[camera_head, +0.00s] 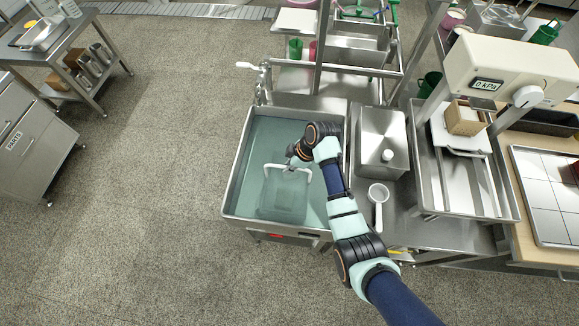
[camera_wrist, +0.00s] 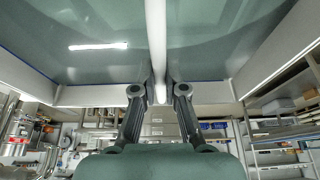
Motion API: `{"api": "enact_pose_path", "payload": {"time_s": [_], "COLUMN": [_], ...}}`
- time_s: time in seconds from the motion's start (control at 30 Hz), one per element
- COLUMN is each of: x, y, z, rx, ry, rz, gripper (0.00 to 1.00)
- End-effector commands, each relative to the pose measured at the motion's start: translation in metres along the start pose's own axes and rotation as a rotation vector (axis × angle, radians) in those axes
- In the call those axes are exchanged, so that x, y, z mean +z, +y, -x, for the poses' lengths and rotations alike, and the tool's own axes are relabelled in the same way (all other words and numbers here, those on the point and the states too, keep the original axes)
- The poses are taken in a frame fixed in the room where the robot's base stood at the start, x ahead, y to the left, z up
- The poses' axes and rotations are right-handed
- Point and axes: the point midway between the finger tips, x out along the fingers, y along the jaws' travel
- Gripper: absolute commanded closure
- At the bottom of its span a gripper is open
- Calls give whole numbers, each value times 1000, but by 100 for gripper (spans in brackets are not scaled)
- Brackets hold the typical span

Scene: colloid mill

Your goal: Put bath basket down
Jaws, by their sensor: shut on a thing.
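The bath basket (camera_head: 282,198) is inside the steel bath (camera_head: 237,160), which holds blue-green liquid. The basket looks sunk in the liquid, and its walls are hard to make out. I cannot tell whether its underside rests on the bath floor. Its pale handle (camera_head: 268,167) stands up at the basket's far side. My gripper (camera_head: 297,160) is at the handle, over the middle of the bath. In the wrist view my gripper (camera_wrist: 158,88) is shut on the white handle bar (camera_wrist: 156,38), which runs between the two fingers.
A steel unit with a lidded box (camera_head: 382,130) stands right of the bath, with a white ladle (camera_head: 378,198) beside it. A tap (camera_head: 258,72) is at the bath's far left corner. Open floor (camera_head: 130,220) lies left.

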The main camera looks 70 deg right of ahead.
Motion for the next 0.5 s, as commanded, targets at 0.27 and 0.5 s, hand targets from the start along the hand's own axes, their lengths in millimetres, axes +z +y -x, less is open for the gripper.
{"api": "enact_pose_path", "payload": {"time_s": [0.27,0.5], "x": [1,0], "y": [0,0], "z": [-1,-1], "rx": [-1,0], "ry": [-1,-1], "rz": [0,0], "gripper": [81,64]}}
